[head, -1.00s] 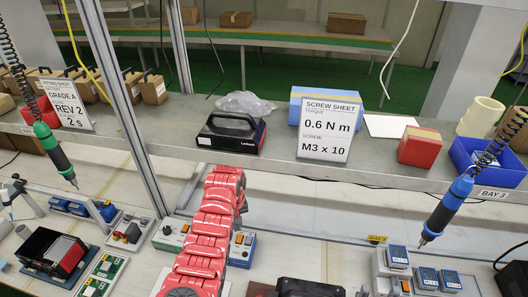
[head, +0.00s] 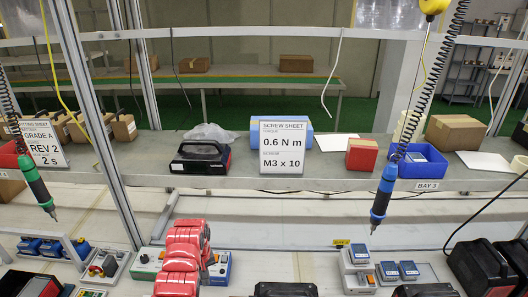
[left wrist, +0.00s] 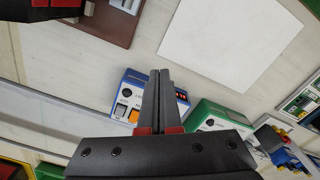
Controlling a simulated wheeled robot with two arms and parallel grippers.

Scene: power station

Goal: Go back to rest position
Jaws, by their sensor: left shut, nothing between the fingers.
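My left arm, with red links (head: 182,262), rises from the bottom of the head view, left of centre, in front of the bench. The left gripper (left wrist: 160,76) shows clearly in the left wrist view. Its two dark fingers are pressed together with nothing between them. Behind the fingertips is a blue-sided control box (left wrist: 132,108) with switches; whether they touch cannot be told. My right gripper is in neither view.
A shelf (head: 345,182) crosses behind the bench, bearing a black case (head: 202,157), the screw sheet (head: 282,152) and a blue bin (head: 425,165). A blue screwdriver (head: 383,195) and a green-banded one (head: 37,190) hang over the bench. A white sheet (left wrist: 235,40) lies flat.

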